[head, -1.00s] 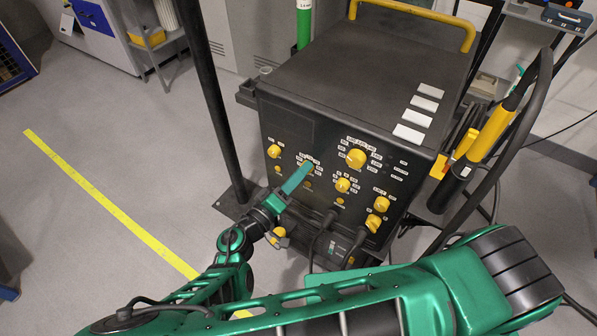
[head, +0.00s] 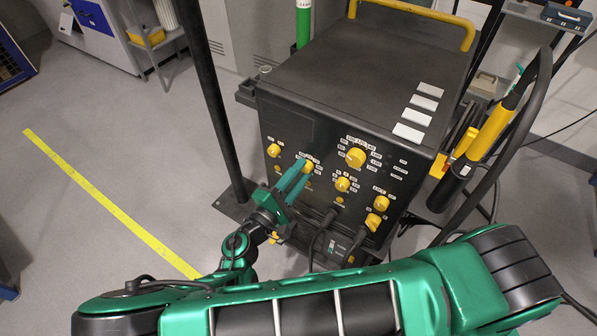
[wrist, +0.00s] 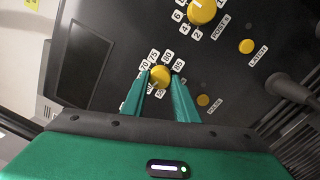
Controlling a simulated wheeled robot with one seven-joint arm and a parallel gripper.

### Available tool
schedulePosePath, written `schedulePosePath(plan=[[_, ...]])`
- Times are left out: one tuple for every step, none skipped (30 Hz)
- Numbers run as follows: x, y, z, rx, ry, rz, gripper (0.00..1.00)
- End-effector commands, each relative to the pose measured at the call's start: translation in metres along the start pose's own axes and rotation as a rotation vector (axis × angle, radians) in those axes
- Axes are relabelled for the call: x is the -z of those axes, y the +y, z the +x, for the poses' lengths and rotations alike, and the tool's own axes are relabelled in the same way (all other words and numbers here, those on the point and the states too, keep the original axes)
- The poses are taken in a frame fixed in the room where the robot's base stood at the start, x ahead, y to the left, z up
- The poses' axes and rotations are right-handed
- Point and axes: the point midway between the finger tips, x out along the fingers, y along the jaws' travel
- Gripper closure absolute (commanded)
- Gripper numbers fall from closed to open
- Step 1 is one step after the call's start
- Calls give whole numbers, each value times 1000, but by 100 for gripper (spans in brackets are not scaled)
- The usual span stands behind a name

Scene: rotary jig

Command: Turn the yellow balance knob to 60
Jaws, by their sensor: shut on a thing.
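The yellow balance knob (wrist: 160,77) is a small round knob on the black front panel. White number labels ring it; 70, 75, 80 and 85 read in the wrist view. In the head view the knob (head: 308,167) sits left of the panel's middle, partly behind my fingers. My gripper (wrist: 161,80) has one green fingertip on each side of the knob and is shut on it. In the head view my gripper (head: 301,168) reaches it from below left. The lower labels are partly hidden, and I cannot read the knob's pointer.
A larger yellow knob (head: 356,158) and a smaller one (head: 343,184) are to the right on the panel. Another yellow knob (head: 273,150) is to the left. Cable plugs (head: 330,217) stick out below. A black post (head: 212,100) stands left of the cabinet.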

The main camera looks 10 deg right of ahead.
Motion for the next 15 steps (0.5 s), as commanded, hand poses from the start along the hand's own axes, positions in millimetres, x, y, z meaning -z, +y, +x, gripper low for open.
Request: schedulePosePath(plan=[[3,-1,-1,2,9,-23,95],[3,-1,-1,1,10,-35,95],[3,-1,-1,0,11,-51,95],[3,-1,-1,0,11,-61,95],[3,-1,-1,-1,12,-71,95],[3,-1,-1,-1,12,-82,95],[3,-1,-1,-2,13,-89,95],[3,-1,-1,-2,13,-95,95],[3,-1,-1,-2,13,-102,95],[3,-1,-1,-2,14,-107,95],[3,-1,-1,-3,14,-110,95],[3,-1,-1,-3,14,-114,95],[3,-1,-1,-3,14,-116,95],[3,-1,-1,-3,14,-117,95],[3,-1,-1,-3,14,-118,95]])
